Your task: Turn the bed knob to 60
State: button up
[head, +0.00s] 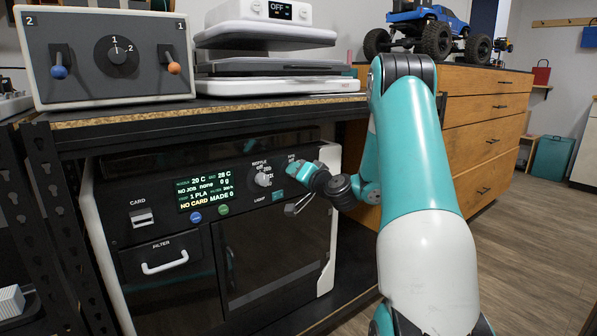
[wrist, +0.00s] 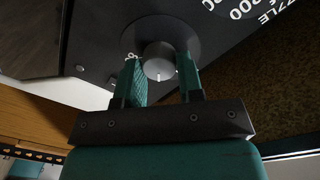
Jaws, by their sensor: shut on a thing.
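The bed knob (wrist: 158,56) is a grey round knob on a dark dial disc in the wrist view. A short white mark shows on its edge nearest my palm. My gripper (wrist: 162,72) has one teal finger on each side of the knob and is shut on it. In the head view my gripper (head: 299,182) is at the right end of the printer's (head: 155,206) control panel and hides the bed knob. Most of the bed scale is hidden or unreadable. The display (head: 205,190) reads nozzle 20 C and bed 28 C.
The nozzle knob (head: 264,179) is just left of my gripper. Blue (head: 195,217) and green (head: 223,210) buttons sit below the display. The bench top (head: 250,103) overhangs the printer. Wooden drawers (head: 485,115) stand at the right, with open floor before them.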

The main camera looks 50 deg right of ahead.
jog(key=shift+d+f+m+p, duration=0.1)
jog(key=shift+m+p, duration=1.35)
jog(key=shift+m, duration=1.85)
jog(key=o, duration=0.9)
jog(key=shift+s, duration=0.1)
jog(key=b+v, duration=0.3)
jog(key=v, duration=0.2)
jog(key=b+v, duration=0.3)
jog(key=v, duration=0.3)
jog(key=b+v, duration=0.4)
jog(key=v, duration=0.2)
jog(key=shift+s+d, duration=0.2)
